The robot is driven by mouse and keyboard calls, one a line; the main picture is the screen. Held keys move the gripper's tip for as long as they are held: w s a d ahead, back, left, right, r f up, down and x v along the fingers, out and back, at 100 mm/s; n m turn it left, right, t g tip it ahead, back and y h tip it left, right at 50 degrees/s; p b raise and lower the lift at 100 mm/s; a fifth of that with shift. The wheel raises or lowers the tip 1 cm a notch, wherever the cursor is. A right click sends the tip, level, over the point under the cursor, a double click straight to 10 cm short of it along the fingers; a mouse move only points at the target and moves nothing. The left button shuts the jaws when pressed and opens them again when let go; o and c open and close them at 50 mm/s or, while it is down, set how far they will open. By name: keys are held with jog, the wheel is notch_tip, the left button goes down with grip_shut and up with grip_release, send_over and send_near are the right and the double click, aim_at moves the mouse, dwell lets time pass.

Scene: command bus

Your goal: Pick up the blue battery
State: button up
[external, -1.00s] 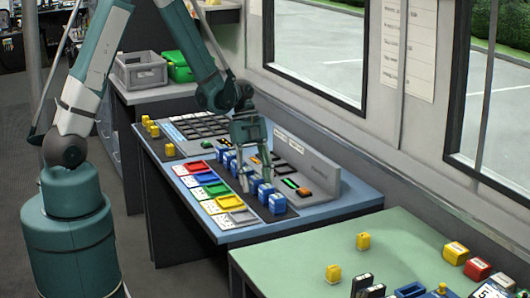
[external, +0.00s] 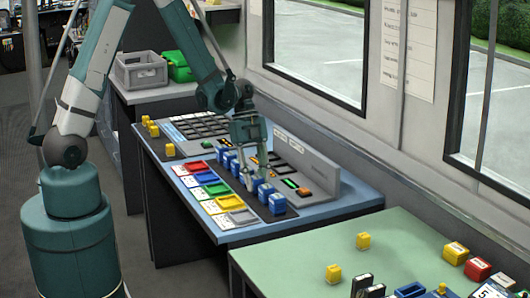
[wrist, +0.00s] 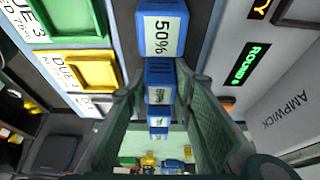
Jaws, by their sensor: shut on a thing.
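Several blue batteries stand in a row on the dark strip of the console desk. In the external view one blue battery (external: 265,191) and another (external: 277,204) stand on the near side of my gripper (external: 255,178), and more (external: 231,162) stand on its far side. In the wrist view my gripper (wrist: 162,88) has its two green fingers on either side of a blue battery (wrist: 160,72), shut on it. A blue battery marked 50% (wrist: 162,35) stands just beyond it. Other batteries (wrist: 158,122) show between the fingers. The held battery is largely hidden in the external view.
Coloured trays, including a yellow tray (external: 230,204), line the desk to the left of the row. A raised grey panel (external: 312,172) stands to the right. A green table (external: 300,255) with yellow blocks (external: 333,273) is in front.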

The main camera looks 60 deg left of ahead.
aim_at(260, 179)
jog(key=shift+r+p, duration=0.8)
jog(key=shift+r, duration=4.15)
jog(key=shift+w+d, duration=0.15)
jog(key=shift+d, duration=0.65)
jog(key=s+d+b, duration=0.1)
jog(key=s+d, duration=0.1)
jog(key=d, duration=1.8)
jog(key=s+d+b, duration=0.1)
jog(key=s+d, duration=0.1)
jog(key=d, duration=1.8)
jog(key=shift+d, duration=0.2)
jog(key=shift+s, duration=0.1)
jog(key=shift+f+b, duration=0.5)
jog(key=shift+f, duration=2.65)
